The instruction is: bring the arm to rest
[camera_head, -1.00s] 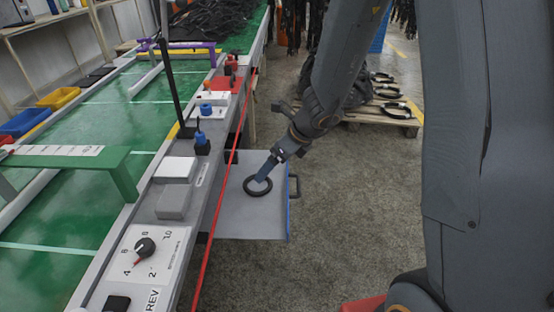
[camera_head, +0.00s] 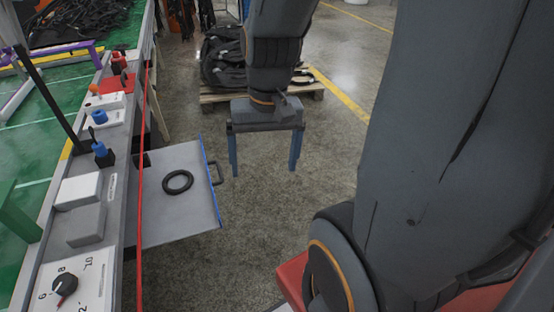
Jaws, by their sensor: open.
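My gripper (camera_head: 263,170) hangs over the grey floor in the middle of the head view, with its two blue fingers pointing down. The fingers are wide apart and nothing is between them. It is to the right of the pull-out grey tray (camera_head: 165,222) and apart from it. A black ring (camera_head: 178,174) lies flat on the tray.
A pallet (camera_head: 222,97) with black hoses stands behind my gripper. Floor right of the tray is clear.

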